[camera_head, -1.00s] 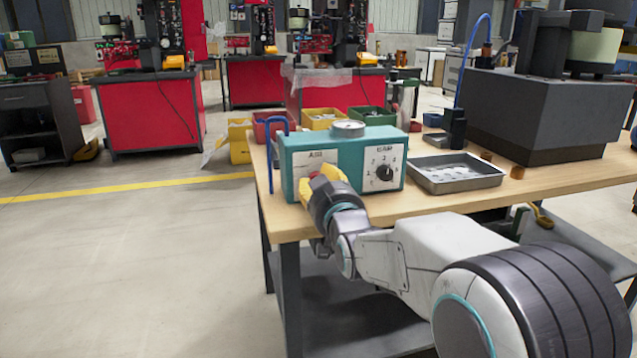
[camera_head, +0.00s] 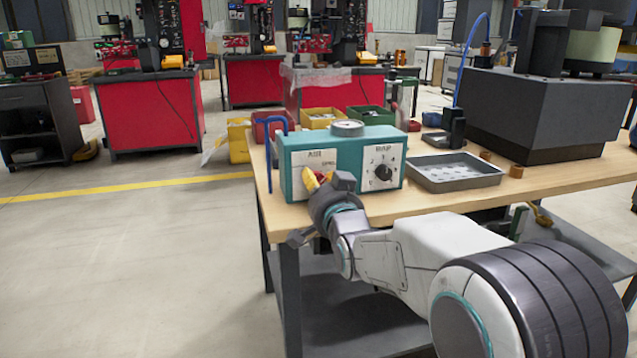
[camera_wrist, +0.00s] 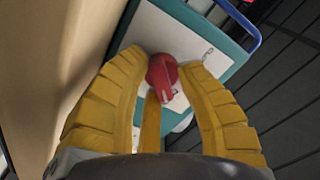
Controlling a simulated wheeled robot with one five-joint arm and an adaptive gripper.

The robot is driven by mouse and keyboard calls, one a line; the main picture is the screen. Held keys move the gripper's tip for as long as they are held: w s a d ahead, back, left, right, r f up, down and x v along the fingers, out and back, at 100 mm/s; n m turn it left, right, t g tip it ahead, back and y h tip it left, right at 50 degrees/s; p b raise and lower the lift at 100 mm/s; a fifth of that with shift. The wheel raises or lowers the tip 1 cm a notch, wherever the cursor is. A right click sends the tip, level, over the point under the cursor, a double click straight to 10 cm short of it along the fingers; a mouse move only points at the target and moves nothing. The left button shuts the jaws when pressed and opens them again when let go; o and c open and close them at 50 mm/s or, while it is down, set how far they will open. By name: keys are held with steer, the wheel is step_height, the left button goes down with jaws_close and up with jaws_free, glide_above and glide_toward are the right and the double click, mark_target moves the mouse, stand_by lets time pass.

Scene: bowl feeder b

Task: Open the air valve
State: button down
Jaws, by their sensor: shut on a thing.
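The air valve is a red knob (camera_wrist: 161,72) on the white AIR plate (camera_head: 313,158) at the left of the teal control box (camera_head: 352,148). My gripper (camera_head: 319,178) is at the front of the box, its yellow fingers around the knob. In the wrist view my gripper (camera_wrist: 163,66) is shut on the knob, with fingers on its left and right sides and a third yellow finger below. In the head view the fingers hide most of the knob. The small print beside it is too small to read.
A black dial (camera_head: 383,172) sits on the box's right side and a gauge (camera_head: 348,127) on top. A grey metal tray (camera_head: 455,182) and a dark feeder block (camera_head: 545,105) stand to the right on the wooden table (camera_head: 425,204). A blue hose (camera_head: 269,160) runs at the box's left.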

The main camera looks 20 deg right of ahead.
steer(key=shift+d+f+m, duration=0.1)
steer(key=shift+f+m, duration=0.2)
steer(key=shift+f, duration=0.1)
steer(key=c, duration=1.1)
jaws_free()
steer(key=shift+o, duration=0.2)
steer(key=shift+r, duration=0.1)
steer(key=shift+s, duration=0.55)
steer(key=s, duration=1.1)
